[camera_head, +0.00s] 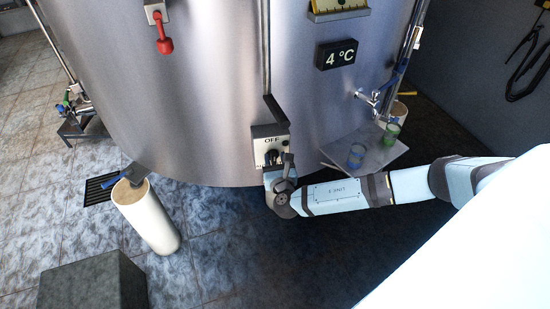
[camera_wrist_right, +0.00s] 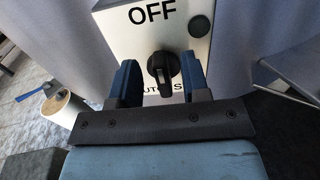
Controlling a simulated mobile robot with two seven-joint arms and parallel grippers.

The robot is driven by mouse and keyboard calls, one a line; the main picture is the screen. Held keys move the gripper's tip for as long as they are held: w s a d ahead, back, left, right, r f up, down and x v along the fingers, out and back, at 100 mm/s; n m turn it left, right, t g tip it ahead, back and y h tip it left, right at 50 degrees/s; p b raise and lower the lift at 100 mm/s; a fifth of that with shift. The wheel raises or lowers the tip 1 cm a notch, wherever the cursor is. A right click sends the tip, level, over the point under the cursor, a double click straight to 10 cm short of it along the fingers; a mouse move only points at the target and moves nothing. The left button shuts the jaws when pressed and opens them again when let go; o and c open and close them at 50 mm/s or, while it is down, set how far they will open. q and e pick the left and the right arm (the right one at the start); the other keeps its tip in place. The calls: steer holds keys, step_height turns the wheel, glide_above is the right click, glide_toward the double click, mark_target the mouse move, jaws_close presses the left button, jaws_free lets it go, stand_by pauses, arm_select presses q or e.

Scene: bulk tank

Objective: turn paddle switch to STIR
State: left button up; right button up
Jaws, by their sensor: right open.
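The paddle switch is a black knob (camera_wrist_right: 163,68) on a pale switch box (camera_wrist_right: 122,38) fixed to the steel tank. The paddle looks roughly upright. My right gripper (camera_wrist_right: 163,82) is open, with one blue finger on each side of the knob. I cannot tell whether the fingers touch it. In the head view my right gripper (camera_head: 277,165) is at the box's lower edge. My left gripper is not in view.
The tank wall (camera_head: 215,90) curves behind the box. A pale cylinder (camera_head: 150,218) and dark block (camera_head: 93,285) stand at the left. A 4 °C display (camera_head: 337,54) is above.

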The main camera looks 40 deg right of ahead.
steer(key=shift+w+d, duration=0.1)
steer(key=shift+w, duration=0.1)
jaws_close()
